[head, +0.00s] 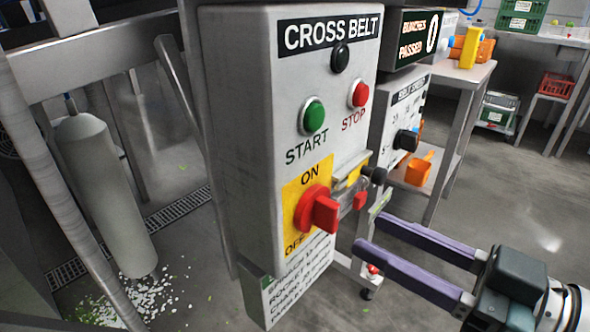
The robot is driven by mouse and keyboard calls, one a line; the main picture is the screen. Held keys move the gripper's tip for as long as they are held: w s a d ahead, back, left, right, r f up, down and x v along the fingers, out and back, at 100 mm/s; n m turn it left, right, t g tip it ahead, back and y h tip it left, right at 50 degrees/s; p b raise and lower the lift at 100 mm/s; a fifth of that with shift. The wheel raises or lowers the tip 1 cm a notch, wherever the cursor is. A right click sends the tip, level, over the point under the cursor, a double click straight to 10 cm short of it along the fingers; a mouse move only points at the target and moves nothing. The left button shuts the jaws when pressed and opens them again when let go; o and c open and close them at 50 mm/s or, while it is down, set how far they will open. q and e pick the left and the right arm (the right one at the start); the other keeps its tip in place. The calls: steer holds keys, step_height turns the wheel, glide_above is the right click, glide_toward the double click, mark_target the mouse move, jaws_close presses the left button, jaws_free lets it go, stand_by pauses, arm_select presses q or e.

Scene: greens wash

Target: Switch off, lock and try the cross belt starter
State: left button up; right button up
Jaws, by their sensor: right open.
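The grey cross belt starter box (238,140) fills the middle of the head view. It has a green START button (313,117), a red STOP button (359,95) and a dark round lamp (340,57). Below them, a red rotary switch (318,208) sits on a yellow plate marked ON and OFF; I cannot tell for sure which mark it points to. A small red item (360,201), perhaps a padlock, is at the box's right side. My right gripper (368,236) is open and empty, its two purple fingers pointing left, right of and below the switch. My left gripper is out of view.
A belt speed box (405,110) and a bunches-passed counter (415,38) stand just behind the starter. Open floor lies at right.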

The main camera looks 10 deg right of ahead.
mark_target(338, 213)
steer(key=x, duration=0.6)
steer(key=shift+w+d+b, duration=0.1)
steer(key=shift+b, duration=0.25)
jaws_close()
